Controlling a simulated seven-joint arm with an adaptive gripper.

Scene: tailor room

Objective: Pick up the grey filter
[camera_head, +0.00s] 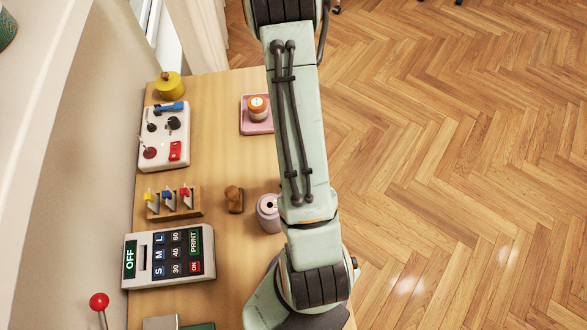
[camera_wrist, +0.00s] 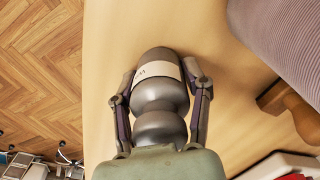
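A grey, rounded metallic piece with a pale label, which looks like the grey filter (camera_wrist: 160,98), is in the middle of the wrist view. My gripper (camera_wrist: 160,74) has one finger on each side of it. Both fingertips lie close against its sides near the label, but I cannot tell whether they press on it. Its lower end runs to my wrist cover in the picture. In the head view my arm hides the gripper and the filter.
A purple-grey ribbed spool (camera_head: 268,213) and a brown wooden stamp (camera_head: 234,199) stand close by on the wooden table (camera_head: 215,125). A pink tray (camera_head: 246,128) holds an orange-and-white jar (camera_head: 258,108). Control panels line the wall side. Floor lies beyond the table edge.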

